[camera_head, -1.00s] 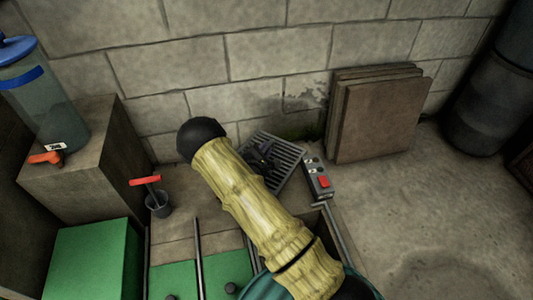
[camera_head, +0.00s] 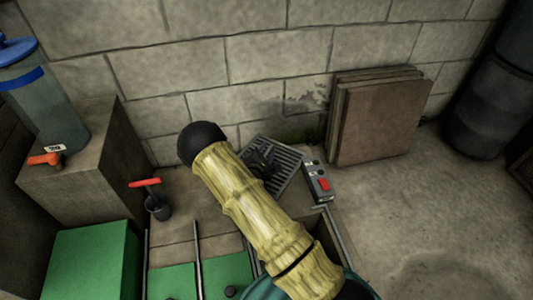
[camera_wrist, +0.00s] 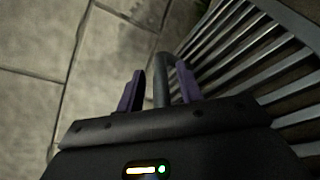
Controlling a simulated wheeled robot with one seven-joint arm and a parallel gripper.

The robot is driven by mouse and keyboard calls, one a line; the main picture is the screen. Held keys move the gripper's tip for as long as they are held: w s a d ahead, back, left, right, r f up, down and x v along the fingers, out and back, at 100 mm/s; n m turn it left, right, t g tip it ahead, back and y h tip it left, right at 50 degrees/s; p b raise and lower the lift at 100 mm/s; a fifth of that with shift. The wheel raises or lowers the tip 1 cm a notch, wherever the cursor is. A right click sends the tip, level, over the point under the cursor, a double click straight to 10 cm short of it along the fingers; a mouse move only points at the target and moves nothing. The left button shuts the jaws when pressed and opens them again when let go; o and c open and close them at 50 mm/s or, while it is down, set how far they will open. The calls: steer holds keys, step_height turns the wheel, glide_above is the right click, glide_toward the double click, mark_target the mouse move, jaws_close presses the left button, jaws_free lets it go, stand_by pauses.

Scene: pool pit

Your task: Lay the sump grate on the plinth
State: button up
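The sump grate (camera_head: 288,166) is a dark slatted plate by the foot of the block wall. In the wrist view its slats (camera_wrist: 255,50) fill the upper right. A dark handle-like bar (camera_wrist: 162,80) stands between the purple fingertips of my gripper (camera_wrist: 160,88), with narrow gaps on both sides. My gripper is open around this bar. In the head view my gripper (camera_head: 263,160) is over the grate, partly hidden by my arm. I cannot tell for sure which block is the plinth; a green-topped block (camera_head: 92,258) stands at lower left.
A grey box with a red button (camera_head: 318,184) sits just right of the grate. Brown slabs (camera_head: 378,120) lean on the wall.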

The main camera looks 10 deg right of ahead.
steer(key=p+v, duration=0.5)
steer(key=v, duration=0.6)
steer(key=shift+a+r+p, duration=0.1)
steer(key=shift+p, duration=0.2)
steer(key=shift+s+a, duration=0.2)
steer(key=shift+s, duration=0.2)
steer(key=shift+d+r, duration=0.15)
steer(key=shift+d, duration=0.1)
steer(key=s+d+r+m+g+h, duration=0.3)
steer(key=s+d+r+m+g, duration=0.8)
steer(key=s+g, duration=0.15)
steer(key=s+a+r+m+t+y, duration=0.1)
steer(key=s+a+r+m+y, duration=0.2)
steer(key=r+m+y, duration=0.1)
steer(key=s+a+r+m+t+y, duration=0.1)
steer(key=s+a+r+m+y, duration=0.2)
steer(key=r+y, duration=0.4)
steer(key=shift+s+a+m, duration=0.25)
steer(key=shift+s+m, duration=0.2)
steer(key=shift+m, duration=0.65)
